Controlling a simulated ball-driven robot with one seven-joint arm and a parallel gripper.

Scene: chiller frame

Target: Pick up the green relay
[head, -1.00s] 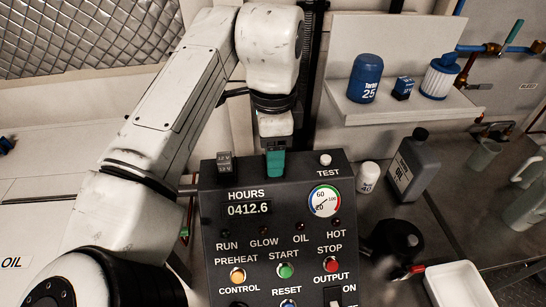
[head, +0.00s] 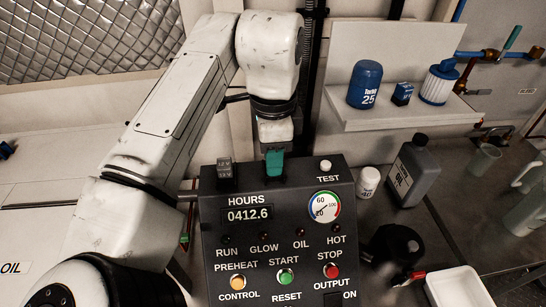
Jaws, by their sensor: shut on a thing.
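The green relay (head: 275,163) is at the top edge of the black control panel (head: 282,235), behind the hours display. My gripper (head: 275,148) is above it, pointing down, shut on the relay's upper part. The relay is upright. Its lower end meets the panel's top edge in the picture, and I cannot tell whether it is seated or lifted clear.
A dark grey relay (head: 224,170) stands left on the panel top, and a white TEST knob (head: 325,165) stands right. A shelf (head: 410,112) with a blue filter (head: 365,84) is at the back right. A grey bottle (head: 413,172) and white tray (head: 457,288) are on the right bench.

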